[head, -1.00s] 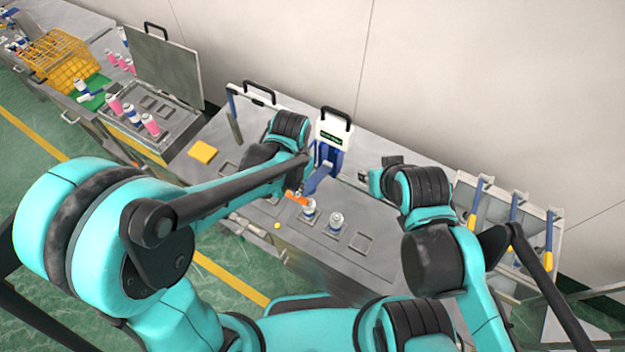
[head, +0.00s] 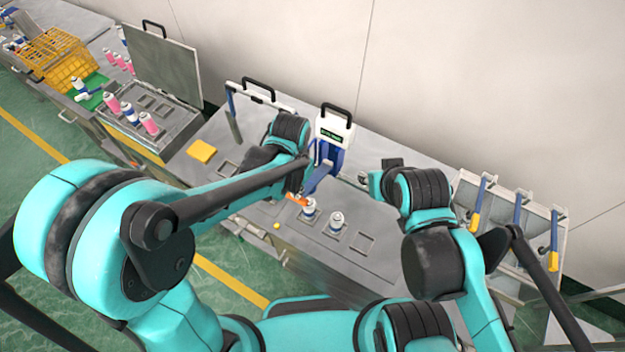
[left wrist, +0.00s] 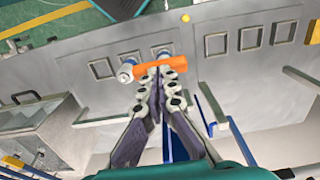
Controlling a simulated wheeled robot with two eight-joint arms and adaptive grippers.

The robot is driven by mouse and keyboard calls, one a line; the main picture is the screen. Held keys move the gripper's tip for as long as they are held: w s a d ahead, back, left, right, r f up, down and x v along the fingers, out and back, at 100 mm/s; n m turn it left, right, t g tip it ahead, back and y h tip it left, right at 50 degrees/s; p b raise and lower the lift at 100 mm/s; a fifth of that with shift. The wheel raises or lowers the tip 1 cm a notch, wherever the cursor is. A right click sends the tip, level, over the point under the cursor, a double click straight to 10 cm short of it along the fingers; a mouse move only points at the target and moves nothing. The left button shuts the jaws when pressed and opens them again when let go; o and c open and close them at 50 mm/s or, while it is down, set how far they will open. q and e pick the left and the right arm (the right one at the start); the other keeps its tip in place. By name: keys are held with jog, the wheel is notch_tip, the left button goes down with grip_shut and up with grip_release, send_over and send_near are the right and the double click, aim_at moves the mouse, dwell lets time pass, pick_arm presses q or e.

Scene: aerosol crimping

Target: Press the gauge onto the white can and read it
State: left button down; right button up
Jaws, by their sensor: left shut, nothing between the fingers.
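A white can with a blue band (head: 308,210) stands on a square plate on the grey bench. A second, similar can (head: 336,222) stands to its right, and it shows at the left in the left wrist view (left wrist: 125,73). An orange bar (left wrist: 148,72), possibly the gauge, lies across the fingertips of my left gripper (left wrist: 152,73), over the first can. The bar hides most of that can there. My left gripper is shut with nothing between its fingers. In the head view its tips are beside the first can's top. My right gripper's fingers are hidden.
A blue and white device with a dark display (head: 333,135) stands behind the cans. A yellow block (head: 202,151) lies at left on the bench. Blue and yellow handled tools (head: 478,200) stand at right. An empty square plate (head: 362,243) is right of the cans.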

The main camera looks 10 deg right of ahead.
pick_arm(q)
jog(key=shift+f, duration=0.1)
notch_tip(320, 180, down, 9)
jog(key=s+a+b, duration=0.1)
jog(key=b, duration=0.7)
jog(key=shift+s+r, duration=0.2)
jog(key=shift+s, duration=0.15)
dwell(0.4)
jog(key=shift+a+r, duration=0.1)
dwell(0.4)
jog(key=r+p, duration=0.3)
jog(key=r, duration=0.1)
jog(key=w+d+r+p, duration=0.1)
jog(key=r+p, duration=0.3)
jog(key=r, duration=0.1)
jog(key=r+p, duration=0.3)
jog(key=r, duration=0.2)
jog(key=shift+w+d+r+p, duration=0.1)
jog(key=shift+w+d+p, duration=0.05)
jog(key=shift+w+p, duration=0.2)
jog(key=s+a+f+n+t+b, duration=0.2)
jog(key=a+f+b, duration=0.7)
jog(key=b, duration=0.5)
jog(key=s+a+f+n+t+b, duration=0.3)
jog(key=a+f+n+t+b, duration=0.2)
jog(key=a+f+b, duration=0.4)
jog(key=b, duration=0.5)
